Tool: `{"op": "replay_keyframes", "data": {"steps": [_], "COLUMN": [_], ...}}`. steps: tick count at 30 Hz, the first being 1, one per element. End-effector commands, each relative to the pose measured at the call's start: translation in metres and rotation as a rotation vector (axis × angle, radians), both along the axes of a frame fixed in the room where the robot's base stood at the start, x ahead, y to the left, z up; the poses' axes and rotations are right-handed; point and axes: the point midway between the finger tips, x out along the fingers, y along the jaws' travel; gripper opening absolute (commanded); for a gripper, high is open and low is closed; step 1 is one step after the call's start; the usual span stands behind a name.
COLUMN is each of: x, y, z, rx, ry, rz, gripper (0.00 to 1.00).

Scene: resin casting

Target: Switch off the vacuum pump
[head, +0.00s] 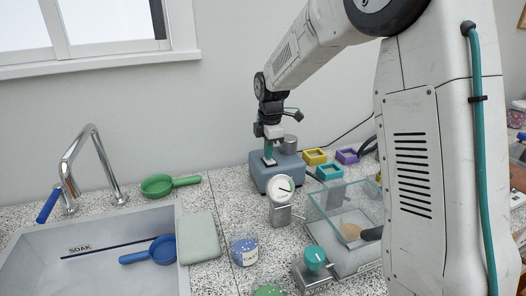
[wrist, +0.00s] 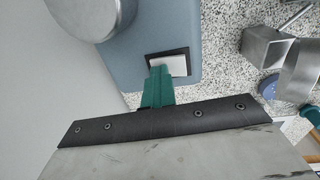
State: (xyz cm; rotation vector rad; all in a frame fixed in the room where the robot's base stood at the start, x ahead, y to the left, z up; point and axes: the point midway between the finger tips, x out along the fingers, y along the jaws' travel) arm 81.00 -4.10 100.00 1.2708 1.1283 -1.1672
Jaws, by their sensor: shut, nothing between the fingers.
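The vacuum pump (head: 284,176) is a blue-grey box at the back of the counter, with a metal cylinder (head: 290,143) on it. In the wrist view the pump (wrist: 125,48) fills the top middle. Its pale rocker switch (wrist: 175,67) sits in a black frame on the pump's top. My gripper (head: 269,160) points down over the switch, teal fingers shut and empty. In the wrist view the fingertips (wrist: 160,70) overlap the switch's left edge. I cannot tell whether they touch it, nor which way the rocker is tilted.
A round dial gauge (head: 281,189) stands in front of the pump. A clear-walled chamber (head: 318,212) and a teal knob (head: 314,258) are to the right and front. Yellow (head: 314,157), purple (head: 347,156) and teal (head: 329,171) moulds lie right of the pump. A sink (head: 110,235) is at left.

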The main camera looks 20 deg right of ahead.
Motion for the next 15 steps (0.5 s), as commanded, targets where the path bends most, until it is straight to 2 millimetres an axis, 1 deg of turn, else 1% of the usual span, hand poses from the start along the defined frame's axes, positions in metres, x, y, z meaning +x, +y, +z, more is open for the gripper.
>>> {"op": "replay_keyframes", "data": {"steps": [9,15], "x": [-0.014,-0.015], "y": [0.001,0.001], "z": [0.001,0.002], "rx": [-0.001,-0.001], "ry": [0.004,0.003], "rz": [0.001,0.002], "gripper": [0.00,0.00]}}
